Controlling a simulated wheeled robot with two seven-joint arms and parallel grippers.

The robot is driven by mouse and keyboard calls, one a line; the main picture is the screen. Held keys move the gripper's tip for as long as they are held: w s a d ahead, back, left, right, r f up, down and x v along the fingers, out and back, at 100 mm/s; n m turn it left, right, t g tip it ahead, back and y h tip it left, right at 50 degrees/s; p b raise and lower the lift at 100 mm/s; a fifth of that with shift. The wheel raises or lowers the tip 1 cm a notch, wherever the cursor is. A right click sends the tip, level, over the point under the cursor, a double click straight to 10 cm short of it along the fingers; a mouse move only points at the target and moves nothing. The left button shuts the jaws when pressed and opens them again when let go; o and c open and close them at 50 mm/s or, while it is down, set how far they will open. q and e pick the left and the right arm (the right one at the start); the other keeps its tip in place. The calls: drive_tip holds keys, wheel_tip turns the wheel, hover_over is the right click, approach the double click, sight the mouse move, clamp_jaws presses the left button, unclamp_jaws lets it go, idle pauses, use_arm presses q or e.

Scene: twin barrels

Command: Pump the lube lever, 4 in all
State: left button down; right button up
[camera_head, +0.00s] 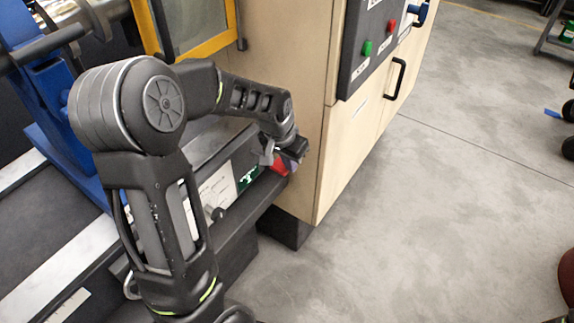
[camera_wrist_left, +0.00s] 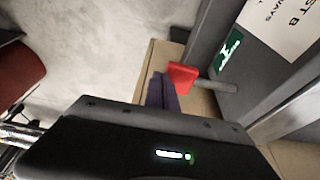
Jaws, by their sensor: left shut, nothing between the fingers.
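The lube lever is a grey rod with a red knob (camera_head: 279,167) at the machine's lower front, beside a green label. In the left wrist view the red knob (camera_wrist_left: 182,76) and its grey rod (camera_wrist_left: 215,85) stick out from the dark panel. My left gripper (camera_head: 294,160) is at the knob, with its fingers (camera_wrist_left: 163,92) shut and nothing between them. The fingers lie right beside the knob; I cannot tell whether they touch it. They cover part of the knob in the head view. My right gripper is not in view.
A beige cabinet (camera_head: 312,100) stands just right of the lever. It carries a dark panel (camera_head: 362,48) with green and red buttons, and a black handle (camera_head: 396,78).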

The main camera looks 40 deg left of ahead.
use_arm(q)
drive_tip(key=s+d+r, duration=0.2)
drive_tip(key=d+r, duration=0.1)
drive_tip(key=r, duration=0.5)
drive_tip(key=shift+s+d+r, duration=0.3)
drive_tip(key=shift+s+r, duration=0.05)
drive_tip(key=shift+r, duration=0.05)
drive_tip(key=shift+d, duration=0.1)
idle(1.9)
